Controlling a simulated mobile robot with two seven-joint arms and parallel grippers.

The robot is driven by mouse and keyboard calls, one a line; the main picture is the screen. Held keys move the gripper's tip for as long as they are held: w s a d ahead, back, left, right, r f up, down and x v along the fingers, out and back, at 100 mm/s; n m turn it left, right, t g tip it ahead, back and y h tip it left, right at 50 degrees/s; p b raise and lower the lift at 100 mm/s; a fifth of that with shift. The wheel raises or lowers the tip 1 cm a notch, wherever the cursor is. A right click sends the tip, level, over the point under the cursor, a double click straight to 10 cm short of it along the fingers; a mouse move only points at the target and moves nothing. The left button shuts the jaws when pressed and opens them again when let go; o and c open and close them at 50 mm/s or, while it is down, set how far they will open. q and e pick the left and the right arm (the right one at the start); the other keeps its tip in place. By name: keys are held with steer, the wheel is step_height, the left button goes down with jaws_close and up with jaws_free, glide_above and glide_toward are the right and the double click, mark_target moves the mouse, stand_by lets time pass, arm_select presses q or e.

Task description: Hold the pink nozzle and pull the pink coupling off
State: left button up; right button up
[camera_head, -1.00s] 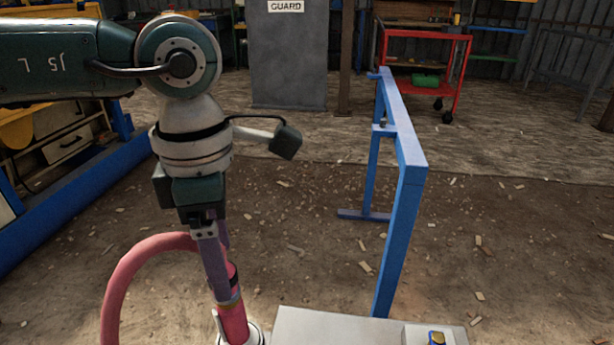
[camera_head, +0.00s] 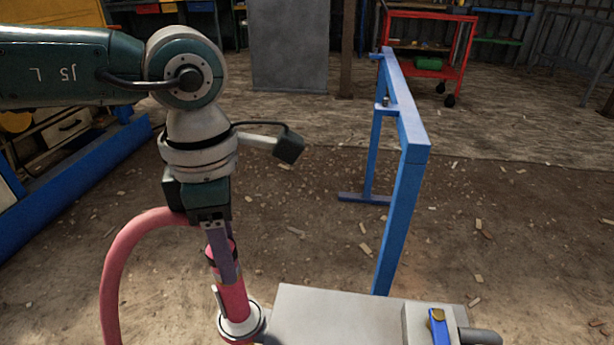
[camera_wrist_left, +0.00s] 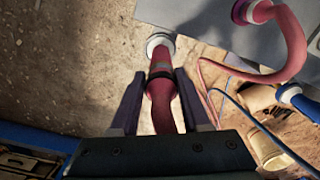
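A pink coupling (camera_head: 214,257) with a dark band sits at the end of a thick pink hose (camera_head: 118,265). Below it a pink nozzle (camera_head: 233,302) stands on a round white flange (camera_head: 242,322) beside a grey box; their exact joint is hidden. My left gripper (camera_head: 226,270) points down with its purple fingers on either side of the coupling. Whether the fingers touch the coupling is unclear. My right gripper is not in view.
In the left wrist view another pink hose (camera_wrist_left: 290,35) and a blue-handled item (camera_wrist_left: 300,100) lie at right.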

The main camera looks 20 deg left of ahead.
arm_select(q)
jaws_close()
steer(key=o, duration=0.7)
jaws_free()
steer(key=shift+r, duration=0.1)
